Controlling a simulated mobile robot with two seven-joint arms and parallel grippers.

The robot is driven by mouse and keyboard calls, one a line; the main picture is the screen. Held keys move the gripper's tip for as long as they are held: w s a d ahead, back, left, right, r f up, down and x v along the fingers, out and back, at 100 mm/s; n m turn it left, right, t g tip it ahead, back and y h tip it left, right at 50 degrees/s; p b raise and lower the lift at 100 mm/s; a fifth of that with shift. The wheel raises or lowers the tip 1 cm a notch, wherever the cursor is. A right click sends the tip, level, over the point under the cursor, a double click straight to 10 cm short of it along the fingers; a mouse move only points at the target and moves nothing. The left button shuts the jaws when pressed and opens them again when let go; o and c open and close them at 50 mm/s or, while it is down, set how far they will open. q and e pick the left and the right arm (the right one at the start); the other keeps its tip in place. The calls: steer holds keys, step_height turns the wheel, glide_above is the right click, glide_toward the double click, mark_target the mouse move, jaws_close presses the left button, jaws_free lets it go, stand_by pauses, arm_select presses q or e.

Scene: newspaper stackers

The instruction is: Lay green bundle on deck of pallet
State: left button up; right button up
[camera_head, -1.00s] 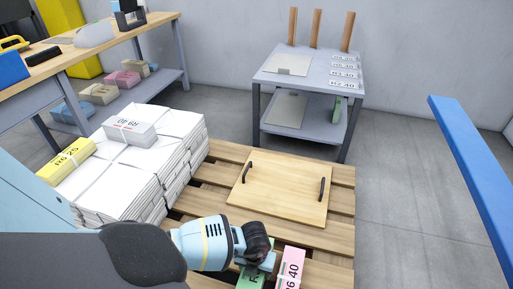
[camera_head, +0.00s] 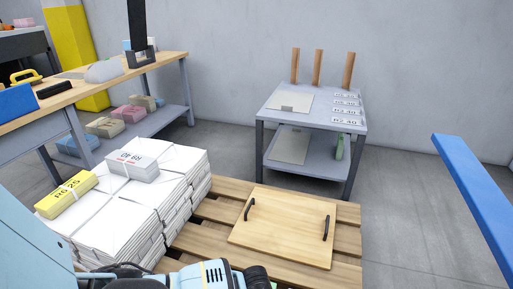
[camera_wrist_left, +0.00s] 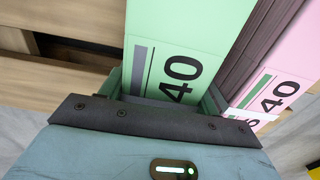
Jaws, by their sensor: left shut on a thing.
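My left gripper (camera_wrist_left: 165,101) is shut on the green bundle (camera_wrist_left: 188,45), which is marked 40 and lies between its fingers in the left wrist view. In the head view my left wrist is at the bottom edge, and only a sliver of green shows beside it. A pink bundle (camera_wrist_left: 278,75), also marked 40, is just right of the green one. The wooden pallet (camera_head: 222,211) shows bare slats around a board. I cannot tell whether the green bundle touches the slats. My right gripper is not in view.
A board with two black handles (camera_head: 285,225) lies on the pallet. White paper stacks (camera_head: 120,215) fill its left, topped by yellow (camera_head: 67,193) and grey (camera_head: 138,166) bundles. A grey two-shelf stand (camera_head: 312,108) is behind. A blue bar (camera_head: 475,195) is at right.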

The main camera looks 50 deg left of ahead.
arm_select(q)
steer(key=shift+w+f, duration=0.1)
steer(key=shift+f, duration=0.15)
steer(key=o, duration=1.6)
steer(key=shift+c, duration=0.2)
steer(key=shift+o, duration=1.4)
